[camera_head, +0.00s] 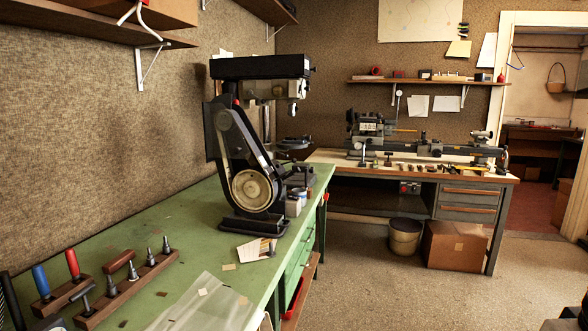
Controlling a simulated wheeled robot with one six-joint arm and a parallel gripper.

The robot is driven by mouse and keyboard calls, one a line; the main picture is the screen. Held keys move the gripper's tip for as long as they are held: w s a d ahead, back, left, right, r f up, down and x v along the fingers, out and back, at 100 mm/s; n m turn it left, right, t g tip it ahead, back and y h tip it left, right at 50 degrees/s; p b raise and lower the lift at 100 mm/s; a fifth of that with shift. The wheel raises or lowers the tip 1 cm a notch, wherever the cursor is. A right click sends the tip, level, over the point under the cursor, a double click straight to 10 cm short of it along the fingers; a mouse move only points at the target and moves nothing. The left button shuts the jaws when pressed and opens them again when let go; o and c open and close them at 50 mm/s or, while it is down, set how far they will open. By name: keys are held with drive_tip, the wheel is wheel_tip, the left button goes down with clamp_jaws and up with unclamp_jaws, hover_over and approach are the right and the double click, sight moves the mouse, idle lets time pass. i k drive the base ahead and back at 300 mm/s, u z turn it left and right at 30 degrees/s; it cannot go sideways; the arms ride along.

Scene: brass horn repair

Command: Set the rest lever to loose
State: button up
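A lathe (435,150) stands on the far workbench against the back wall. It has a motor head at its left end and a tailstock at its right end. Small upright parts show along its bed, but they are too small to tell which one is the rest lever or how it is set. My gripper is not in view.
A green bench (135,250) runs along the left wall and carries a black belt-driven machine (250,180) and tool racks (120,290). A bucket (405,237) and a cardboard box (455,245) stand under the far workbench (330,158). The floor (410,290) before it is open.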

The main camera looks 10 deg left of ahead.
sight(294, 160)
drive_tip(key=i, duration=0.2)
drive_tip(key=z, duration=2.35)
drive_tip(key=i, duration=0.25)
drive_tip(key=u, duration=3.05)
drive_tip(key=k, duration=0.65)
drive_tip(key=z, duration=0.75)
drive_tip(key=i, duration=0.95)
drive_tip(key=z, duration=0.3)
